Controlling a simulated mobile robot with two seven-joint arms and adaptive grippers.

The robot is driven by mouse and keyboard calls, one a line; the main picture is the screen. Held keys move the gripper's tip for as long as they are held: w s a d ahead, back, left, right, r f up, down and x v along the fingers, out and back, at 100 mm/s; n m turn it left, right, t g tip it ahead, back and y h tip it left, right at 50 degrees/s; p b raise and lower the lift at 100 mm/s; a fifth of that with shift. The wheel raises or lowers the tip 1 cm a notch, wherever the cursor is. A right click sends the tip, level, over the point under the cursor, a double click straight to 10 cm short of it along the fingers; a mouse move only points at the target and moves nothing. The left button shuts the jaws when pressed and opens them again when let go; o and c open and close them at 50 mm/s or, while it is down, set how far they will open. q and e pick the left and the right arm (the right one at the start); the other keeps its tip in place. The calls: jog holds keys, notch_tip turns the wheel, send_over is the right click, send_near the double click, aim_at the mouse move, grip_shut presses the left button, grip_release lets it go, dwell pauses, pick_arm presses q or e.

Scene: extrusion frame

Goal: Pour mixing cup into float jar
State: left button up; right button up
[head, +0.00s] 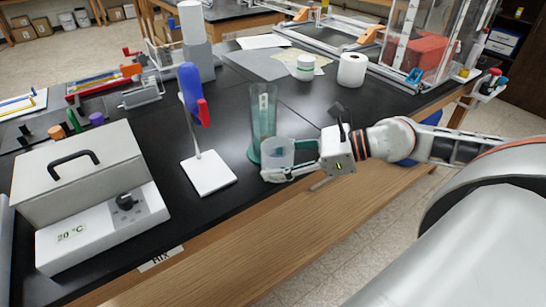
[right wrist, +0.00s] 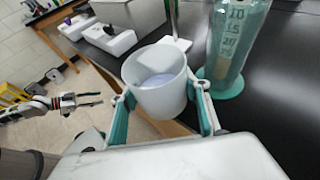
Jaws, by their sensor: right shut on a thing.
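The mixing cup (head: 279,153) is a pale translucent cup, close to upright. My right gripper (head: 283,172) is shut around its sides and holds it at the bench's front edge. In the right wrist view the cup (right wrist: 158,88) has a pale bluish liquid inside. The float jar (head: 262,112) is a tall, clear green cylinder on a round foot, standing just behind the cup. A strip with numbers shows in it in the right wrist view (right wrist: 236,38). The cup's rim is well below the jar's mouth. My left gripper (right wrist: 84,99) shows only in the right wrist view, empty, its fingers apart.
A white-based stand (head: 208,173) with a blue and red top is left of the jar. A bath box (head: 95,225) reading 20 °C is at front left. Black bench (head: 330,105) right of the jar is clear.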

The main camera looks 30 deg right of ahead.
jog(key=shift+s+d+f, duration=0.1)
jog(key=shift+s+d, duration=0.1)
jog(key=shift+d, duration=0.15)
jog(key=shift+a+f, duration=0.3)
jog(key=shift+n+g+y, duration=0.6)
jog(key=shift+n, duration=0.1)
jog(key=a, duration=0.2)
jog(key=w+a, duration=0.1)
jog(key=a, duration=0.1)
jog(key=shift+f, duration=0.15)
jog(key=shift+a, duration=0.25)
